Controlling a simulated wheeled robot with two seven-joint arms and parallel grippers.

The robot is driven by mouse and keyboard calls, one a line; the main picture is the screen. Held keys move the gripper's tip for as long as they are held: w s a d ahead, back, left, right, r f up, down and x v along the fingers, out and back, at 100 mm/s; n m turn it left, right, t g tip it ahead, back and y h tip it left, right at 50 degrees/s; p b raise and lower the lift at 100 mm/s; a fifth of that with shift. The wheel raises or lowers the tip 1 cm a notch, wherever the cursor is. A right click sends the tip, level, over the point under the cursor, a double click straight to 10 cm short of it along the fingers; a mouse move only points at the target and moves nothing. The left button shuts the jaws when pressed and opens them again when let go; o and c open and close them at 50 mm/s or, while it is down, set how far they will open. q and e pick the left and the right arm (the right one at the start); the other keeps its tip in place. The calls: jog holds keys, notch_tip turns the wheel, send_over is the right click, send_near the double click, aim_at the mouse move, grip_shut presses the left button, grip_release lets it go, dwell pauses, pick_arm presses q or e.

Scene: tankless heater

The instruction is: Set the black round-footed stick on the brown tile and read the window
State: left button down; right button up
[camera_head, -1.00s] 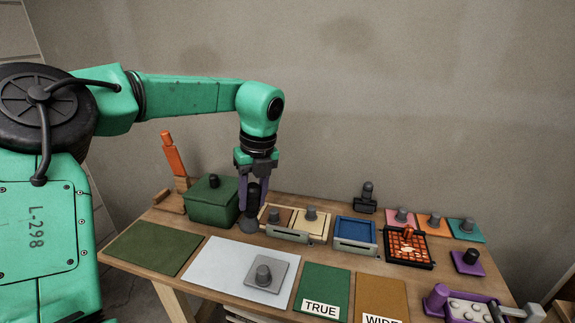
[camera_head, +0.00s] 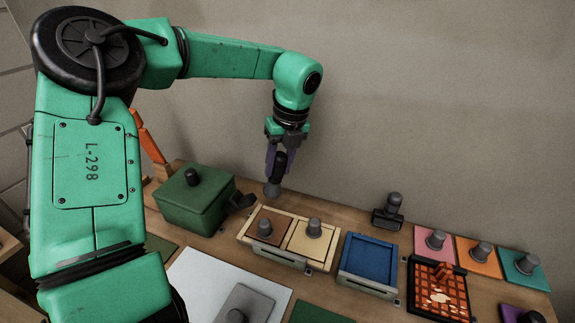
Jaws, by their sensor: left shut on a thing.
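My left gripper (camera_head: 277,150) is shut on a black stick (camera_head: 279,168), which hangs nearly upright with its round grey foot (camera_head: 272,190) down. The brown tile (camera_head: 281,224) lies in the left half of a pale wooden tray (camera_head: 245,237) and bears a grey knob. In the picture the foot shows just beyond the tray's back edge, apart from the tile; its height above the table is hard to tell. I cannot make out any reading in a window on the stick. My right gripper is not in view.
A cream tile (camera_head: 298,240) with a knob fills the tray's right half. A green lidded box (camera_head: 190,209) and a small black holder (camera_head: 240,202) stand left. A blue tray (camera_head: 368,258), orange grid (camera_head: 440,292) and black stand (camera_head: 387,220) are right.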

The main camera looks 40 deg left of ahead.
aim_at(280, 194)
pick_arm(q)
jog(key=shift+x, duration=0.8)
jog(key=shift+d+f+b, duration=0.15)
jog(key=shift+f+b, duration=0.15)
jog(key=shift+f, duration=0.1)
jog(key=shift+b, duration=0.3)
jog(key=b+x, duration=0.2)
jog(key=d+b+x, duration=0.1)
jog(key=b+x, duration=0.3)
jog(key=x, duration=0.1)
jog(key=shift+w+d+f, duration=0.1)
jog(key=shift+w+d, duration=0.1)
jog(key=shift+w, duration=0.05)
